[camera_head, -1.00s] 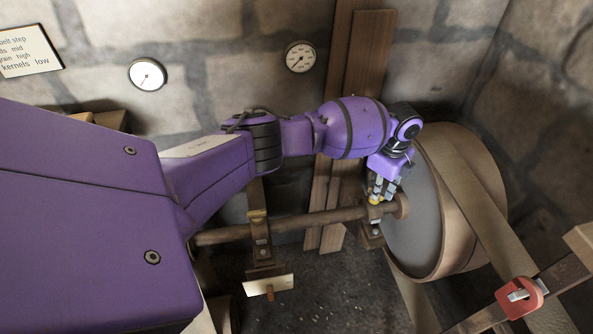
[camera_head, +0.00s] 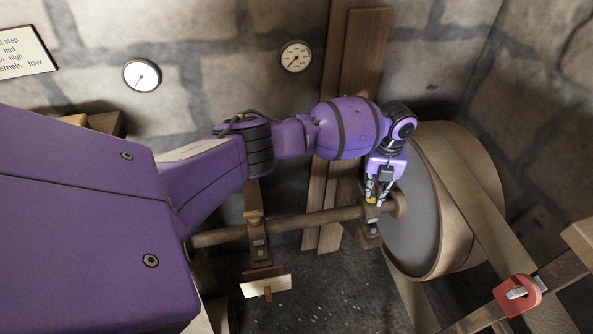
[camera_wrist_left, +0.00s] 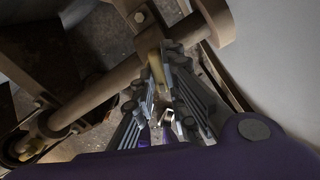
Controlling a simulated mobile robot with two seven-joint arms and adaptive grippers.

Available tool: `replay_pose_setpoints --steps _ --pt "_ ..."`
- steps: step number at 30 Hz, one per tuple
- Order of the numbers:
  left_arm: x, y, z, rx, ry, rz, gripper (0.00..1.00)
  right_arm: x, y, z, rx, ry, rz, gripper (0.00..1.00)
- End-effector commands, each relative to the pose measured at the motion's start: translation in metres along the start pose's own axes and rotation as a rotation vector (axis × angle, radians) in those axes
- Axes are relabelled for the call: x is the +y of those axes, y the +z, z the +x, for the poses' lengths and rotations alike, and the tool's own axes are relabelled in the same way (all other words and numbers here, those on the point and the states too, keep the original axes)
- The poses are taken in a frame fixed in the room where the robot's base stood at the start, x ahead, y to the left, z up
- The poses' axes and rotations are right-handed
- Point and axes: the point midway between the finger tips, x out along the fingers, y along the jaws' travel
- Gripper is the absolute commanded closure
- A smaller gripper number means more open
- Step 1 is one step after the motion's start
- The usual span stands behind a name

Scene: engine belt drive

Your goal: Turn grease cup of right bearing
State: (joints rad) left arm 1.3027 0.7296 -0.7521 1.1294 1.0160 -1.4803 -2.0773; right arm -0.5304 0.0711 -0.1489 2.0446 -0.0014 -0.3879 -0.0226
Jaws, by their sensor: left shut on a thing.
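My left gripper (camera_head: 377,200) points down at the right bearing (camera_head: 369,236), close to the big pulley. Its fingers are shut on the brass grease cup (camera_wrist_left: 155,64) on top of that bearing. The fingers cover much of the cup in the head view. In the left wrist view my left gripper (camera_wrist_left: 165,68) has its fingertips on either side of the cup, above the shaft (camera_wrist_left: 120,82). The cup's thread is hidden. My right gripper is not in view.
The wide pulley (camera_head: 410,235) with its belt (camera_head: 470,190) stands just right of the gripper. Another bearing with a brass cup (camera_head: 254,216) supports the shaft further left. Wooden posts (camera_head: 362,80) stand behind. A red piece (camera_head: 518,296) sits on a bar at lower right.

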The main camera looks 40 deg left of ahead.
Motion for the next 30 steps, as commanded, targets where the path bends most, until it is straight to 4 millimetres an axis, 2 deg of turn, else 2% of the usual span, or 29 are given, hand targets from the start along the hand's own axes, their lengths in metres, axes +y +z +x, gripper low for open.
replay_pose_setpoints --steps 15,30 --pt "-0.0004 -0.0001 -0.0022 0.0 -0.003 0.407 1.0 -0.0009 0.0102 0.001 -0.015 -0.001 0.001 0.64" --pt "0.0006 0.0002 -0.0026 0.001 -0.002 0.528 1.0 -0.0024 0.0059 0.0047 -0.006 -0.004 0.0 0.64"
